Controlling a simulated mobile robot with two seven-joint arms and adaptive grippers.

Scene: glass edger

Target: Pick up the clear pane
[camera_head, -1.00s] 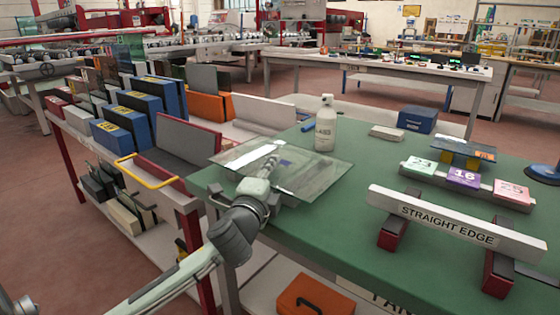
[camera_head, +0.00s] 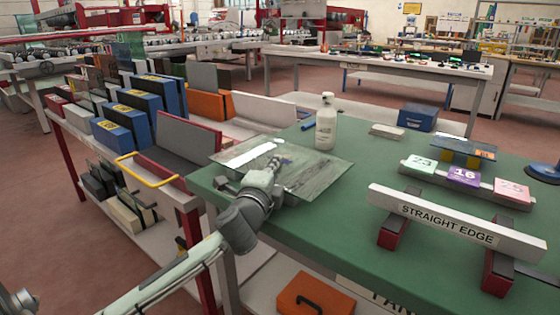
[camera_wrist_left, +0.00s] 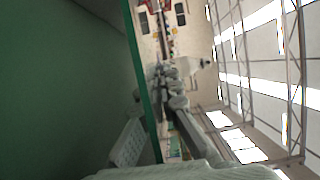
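The clear pane (camera_head: 318,172) lies flat at the near left corner of the green table, a see-through sheet with bright reflections. My left gripper (camera_head: 274,164) is at the pane's near left edge, its fingers reaching over the pane's outline in the head view. In the left wrist view, a bright green strip, apparently the pane (camera_wrist_left: 142,70) seen edge-on, runs between a grey ribbed finger pad and a darker finger. The fingers look apart, so the left gripper appears open. Contact with the pane cannot be made out. My right gripper is not seen.
A white bottle (camera_head: 326,124) stands close behind the pane. The straight edge (camera_head: 450,222) rests on red blocks at the right, beyond a clear stretch of green table (camera_head: 340,235).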

